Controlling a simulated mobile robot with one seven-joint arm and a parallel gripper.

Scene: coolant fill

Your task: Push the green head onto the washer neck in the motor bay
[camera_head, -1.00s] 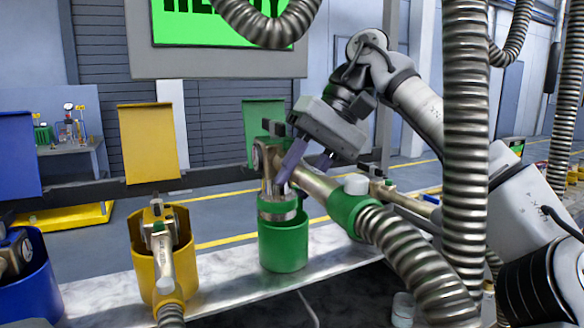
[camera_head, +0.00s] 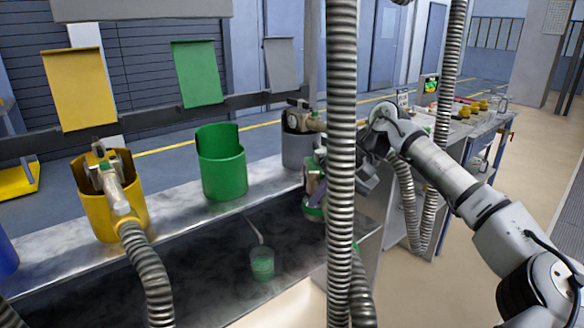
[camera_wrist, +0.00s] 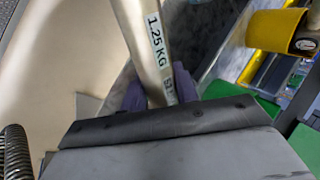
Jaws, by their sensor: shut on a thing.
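The green head (camera_head: 313,180) is metal with green parts and is off its green holster. In the head view it hangs over the right end of the dark bay, partly hidden by a hanging hose. My gripper (camera_wrist: 160,95) is shut on its metal tube, labelled "1.25 KG", between purple fingers. In the head view the fingers are mostly hidden behind the hose. A small translucent green cup-like opening (camera_head: 262,263) with a thin pale strap stands in the dark motor bay (camera_head: 215,262), left of and below the head. I cannot tell whether this is the washer neck.
The green holster (camera_head: 222,170) is empty. A yellow holster (camera_head: 130,215) with its head and hose stands left; a grey holster (camera_head: 298,150) with a head stands behind. A ribbed hose (camera_head: 341,120) hangs in front. A cluttered workbench (camera_head: 470,125) is at right.

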